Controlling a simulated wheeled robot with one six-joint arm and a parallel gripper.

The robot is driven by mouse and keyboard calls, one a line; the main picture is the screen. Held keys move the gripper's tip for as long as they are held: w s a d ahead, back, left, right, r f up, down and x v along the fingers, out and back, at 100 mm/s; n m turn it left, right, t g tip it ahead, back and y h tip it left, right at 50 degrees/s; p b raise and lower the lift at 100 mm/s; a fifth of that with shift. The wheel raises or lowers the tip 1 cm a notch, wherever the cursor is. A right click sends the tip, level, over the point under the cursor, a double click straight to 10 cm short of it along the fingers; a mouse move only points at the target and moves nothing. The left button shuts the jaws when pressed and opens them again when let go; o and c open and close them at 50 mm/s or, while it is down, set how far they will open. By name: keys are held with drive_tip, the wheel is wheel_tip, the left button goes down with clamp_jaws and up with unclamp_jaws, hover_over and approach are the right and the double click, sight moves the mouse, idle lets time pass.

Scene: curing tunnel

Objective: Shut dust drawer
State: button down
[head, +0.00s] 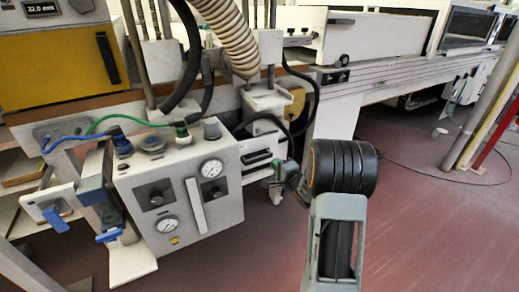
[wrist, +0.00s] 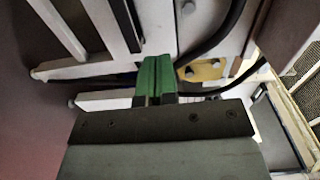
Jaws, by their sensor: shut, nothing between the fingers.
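The dust drawer appears to be the pale box front with a dark handle slot (head: 262,157), right of the grey gauge box in the head view. How far it stands out is hard to tell. My gripper (head: 272,183) is just below and in front of it, by its lower right corner. In the wrist view my gripper's green fingers (wrist: 155,75) are together and empty, close to a pale edge (wrist: 105,98). I cannot tell whether they touch it. My dark wrist block hides what lies below the fingers.
The gauge box (head: 185,190) with dials and blue-handled valves stands close left of my gripper. A ribbed hose (head: 232,35) and black cables (head: 300,95) hang above. A long pale bench (head: 390,80) runs back right. Red floor (head: 430,220) is open at right, with a thin cable.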

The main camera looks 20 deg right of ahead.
sight(257, 143)
drive_tip(key=w+b, duration=0.1)
drive_tip(key=w, duration=0.3)
drive_tip(key=w+a+b, duration=0.1)
drive_tip(key=w, duration=0.3)
drive_tip(key=w+b, duration=0.1)
drive_tip(key=w, duration=0.3)
drive_tip(key=shift+a+f+b, duration=0.15)
drive_tip(key=shift+a+b, duration=0.05)
drive_tip(key=shift+b, duration=0.15)
drive_tip(key=shift+w, duration=0.8)
